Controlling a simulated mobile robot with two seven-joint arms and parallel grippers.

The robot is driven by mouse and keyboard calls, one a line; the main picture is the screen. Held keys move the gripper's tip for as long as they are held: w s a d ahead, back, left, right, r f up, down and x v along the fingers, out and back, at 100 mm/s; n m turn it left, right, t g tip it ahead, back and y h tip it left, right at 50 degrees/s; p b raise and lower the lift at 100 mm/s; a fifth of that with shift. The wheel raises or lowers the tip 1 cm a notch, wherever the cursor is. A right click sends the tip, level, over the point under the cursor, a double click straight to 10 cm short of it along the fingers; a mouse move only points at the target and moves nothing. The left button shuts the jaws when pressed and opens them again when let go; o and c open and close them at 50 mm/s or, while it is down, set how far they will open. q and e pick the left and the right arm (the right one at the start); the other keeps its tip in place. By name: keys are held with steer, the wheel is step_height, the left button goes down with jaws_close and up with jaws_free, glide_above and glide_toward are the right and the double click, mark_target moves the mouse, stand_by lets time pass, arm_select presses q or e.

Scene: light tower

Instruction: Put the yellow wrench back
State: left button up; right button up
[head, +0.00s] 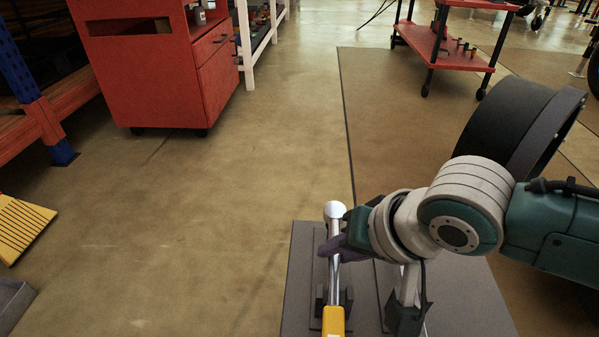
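The yellow wrench has a yellow handle (334,321) at the bottom edge of the head view, a shiny metal shaft and a round metal head at its far end. The shaft passes over a dark bracket on a grey surface (299,281); I cannot tell whether it rests in it. My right gripper (333,247) comes in from the right at the shaft, just below the round head. Its dark fingers reach across the shaft and are partly hidden, so their closure on it is unclear. My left gripper is not in view.
A second dark bracket (406,318) stands on the grey surface to the right. A red cabinet (150,75) stands at the upper left, and a red cart (440,50) at the upper right. A yellow ridged piece (20,228) is at the left edge. The floor between is clear.

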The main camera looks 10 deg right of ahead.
jaws_close()
stand_by(0.9)
